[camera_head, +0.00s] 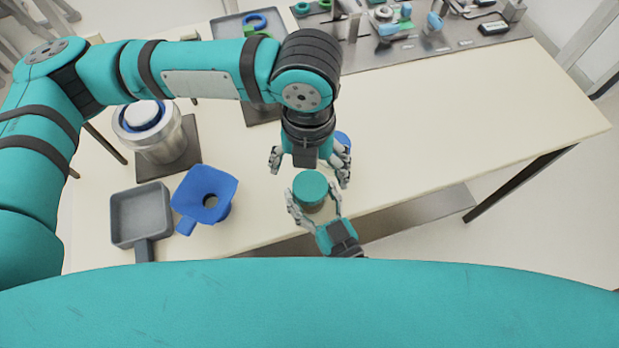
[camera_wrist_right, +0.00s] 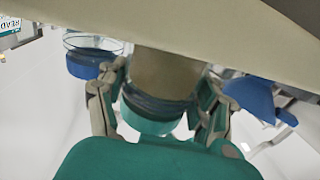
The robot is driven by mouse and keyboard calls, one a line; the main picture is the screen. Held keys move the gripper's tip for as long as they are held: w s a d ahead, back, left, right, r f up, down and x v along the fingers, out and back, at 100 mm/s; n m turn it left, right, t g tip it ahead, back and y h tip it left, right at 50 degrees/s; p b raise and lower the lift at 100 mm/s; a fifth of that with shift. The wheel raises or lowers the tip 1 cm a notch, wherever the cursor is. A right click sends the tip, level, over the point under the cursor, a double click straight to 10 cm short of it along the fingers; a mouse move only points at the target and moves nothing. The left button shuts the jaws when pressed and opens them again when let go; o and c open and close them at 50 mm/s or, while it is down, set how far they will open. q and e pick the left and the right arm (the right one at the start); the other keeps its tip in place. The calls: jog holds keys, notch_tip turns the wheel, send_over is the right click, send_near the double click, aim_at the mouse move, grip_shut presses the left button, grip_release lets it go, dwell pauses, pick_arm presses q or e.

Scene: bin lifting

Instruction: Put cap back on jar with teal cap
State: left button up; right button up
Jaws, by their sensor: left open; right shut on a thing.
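The round teal cap (camera_head: 310,186) shows in the head view between my two grippers and looks seated on top of its jar. The jar body is mostly hidden beneath it from above. In the right wrist view the teal cap (camera_wrist_right: 152,122) is at the lower end of the jar between the fingers. My right gripper (camera_head: 313,196) comes from the near side and is shut around the jar, just below the cap. My left gripper (camera_head: 309,165) points down just beyond the cap, open, fingers apart, holding nothing.
A jar with a blue cap (camera_wrist_right: 90,68) stands close by, largely hidden behind my left gripper in the head view. A blue funnel-like piece (camera_head: 206,196), a grey pan (camera_head: 142,216) and a metal pot (camera_head: 160,135) are left. The table's right side (camera_head: 450,120) is clear.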

pick_arm(q)
notch_tip(320, 180, up, 4)
jog(key=shift+f, duration=0.1)
pick_arm(e)
jog(key=o, duration=1.8)
jog(key=v, duration=1.2)
